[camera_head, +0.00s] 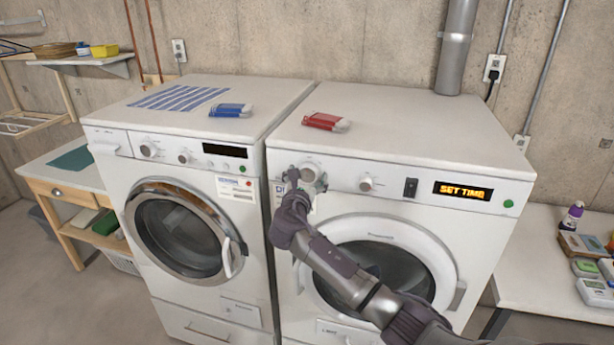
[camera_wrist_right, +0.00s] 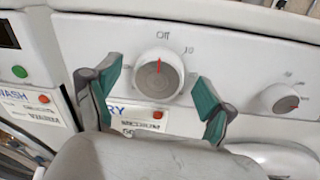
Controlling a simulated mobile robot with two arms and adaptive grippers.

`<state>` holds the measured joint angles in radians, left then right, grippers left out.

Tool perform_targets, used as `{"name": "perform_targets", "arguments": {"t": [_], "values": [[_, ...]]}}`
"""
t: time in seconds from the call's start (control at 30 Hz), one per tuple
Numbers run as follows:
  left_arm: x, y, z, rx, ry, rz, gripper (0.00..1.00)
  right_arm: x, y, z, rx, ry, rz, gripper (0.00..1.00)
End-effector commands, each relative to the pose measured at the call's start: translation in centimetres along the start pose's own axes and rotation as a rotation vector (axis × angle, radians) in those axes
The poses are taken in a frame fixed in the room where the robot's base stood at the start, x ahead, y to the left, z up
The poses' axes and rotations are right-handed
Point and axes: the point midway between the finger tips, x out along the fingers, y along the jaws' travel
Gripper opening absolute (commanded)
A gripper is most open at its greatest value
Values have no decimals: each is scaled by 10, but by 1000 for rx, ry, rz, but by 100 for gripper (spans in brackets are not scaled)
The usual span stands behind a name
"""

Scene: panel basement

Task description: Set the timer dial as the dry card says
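The timer dial (camera_wrist_right: 158,75) is a white knob with a grey face on the right machine, the dryer (camera_head: 400,140). Its red pointer is at "Off" in the right wrist view. In the wrist view my right gripper (camera_wrist_right: 160,95) is open, with one green-padded finger on each side of the dial and gaps between. The dry card (camera_wrist_right: 130,118) is below the dial, mostly hidden by the gripper; I cannot read its setting. My left gripper is not in view.
A second knob (camera_head: 366,184) and a dark switch (camera_head: 410,187) are to the right on the panel. The washer (camera_head: 190,150) stands close on the left with its wash card (camera_head: 236,188). Blue (camera_head: 231,110) and red (camera_head: 327,121) packs lie on top.

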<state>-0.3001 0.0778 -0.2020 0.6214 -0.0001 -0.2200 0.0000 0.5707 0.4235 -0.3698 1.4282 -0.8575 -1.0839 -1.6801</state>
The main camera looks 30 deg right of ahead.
Motion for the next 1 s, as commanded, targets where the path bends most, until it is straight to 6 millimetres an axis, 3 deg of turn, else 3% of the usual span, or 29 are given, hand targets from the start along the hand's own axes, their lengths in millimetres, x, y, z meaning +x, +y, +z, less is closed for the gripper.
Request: {"name": "perform_targets", "arguments": {"t": [0.03, 0.37, 0.67, 1.0], "values": [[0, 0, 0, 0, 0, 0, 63, 0, 0, 0, 0, 0, 0, 76], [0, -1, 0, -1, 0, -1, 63, 0, 0, 0, -1, 0, -1, 22], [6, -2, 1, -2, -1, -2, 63, 0, -1, -2, 40, -3, 0, 22], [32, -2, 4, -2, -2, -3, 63, -1, -2, -6, 263, -20, 3, 22]]}}
